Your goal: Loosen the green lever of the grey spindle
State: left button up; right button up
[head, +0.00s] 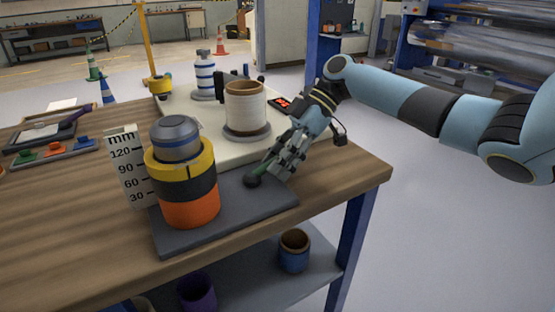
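The grey spindle (175,129) stands upright on a dark grey base plate (240,207) at the table's front. Orange, black and yellow rolls (190,205) are stacked around it. A dark green lever (255,181) with a round knob lies low over the plate, to the right of the rolls. My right gripper (283,168) reaches down from the upper right, its fingertips at the lever. The fingers hide part of the lever, and I cannot tell whether they are closed on it. My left gripper is not in view.
A ruler card (128,165) marked in mm stands left of the rolls. Behind are a pale board (190,113) with a white roll (245,108) on a grey disc, and a blue-and-white striped roll (206,75). A tray with coloured pieces (55,151) lies at left. The front-left tabletop is clear.

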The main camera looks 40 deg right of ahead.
jog(key=shift+d, duration=0.1)
jog(key=v, duration=1.1)
jog(key=shift+d+r, duration=0.25)
jog(key=shift+r, duration=0.1)
jog(key=shift+s, duration=0.1)
